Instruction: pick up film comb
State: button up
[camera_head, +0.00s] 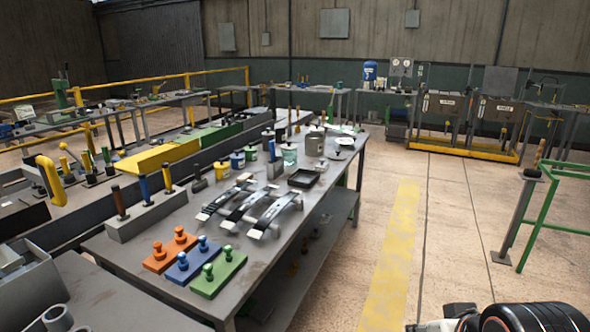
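No single thing is plainly recognisable as the film comb at this distance. Three long silver-and-black metal pieces (246,207) lie side by side across the middle of the grey workbench (145,256); I cannot tell whether one of them is the comb. A black open tray (303,178) sits just behind them. Dark and white parts that look like my own arm show at the bottom right edge, well to the right of the bench. My gripper's fingers are not visible.
Orange (170,252), blue (193,263) and green (218,272) knobbed plates lie at the bench's near end. A grey block (146,216) holds upright handles; pots and cans stand farther back. A green rail (542,215) stands right. The floor (445,240) between is clear.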

aim_at(197, 167)
jog(key=i+z, duration=0.4)
jog(key=i, duration=1)
jog(key=i+u, duration=0.25)
jog(key=u, duration=0.2)
jog(key=i+u, duration=0.3)
jog(key=u, duration=0.15)
jog(key=i+l+u, duration=0.1)
jog(key=i+u, duration=0.15)
jog(key=u, duration=0.2)
jog(key=i+j+u, duration=0.15)
jog(key=i+u, duration=0.4)
jog(key=i, duration=0.3)
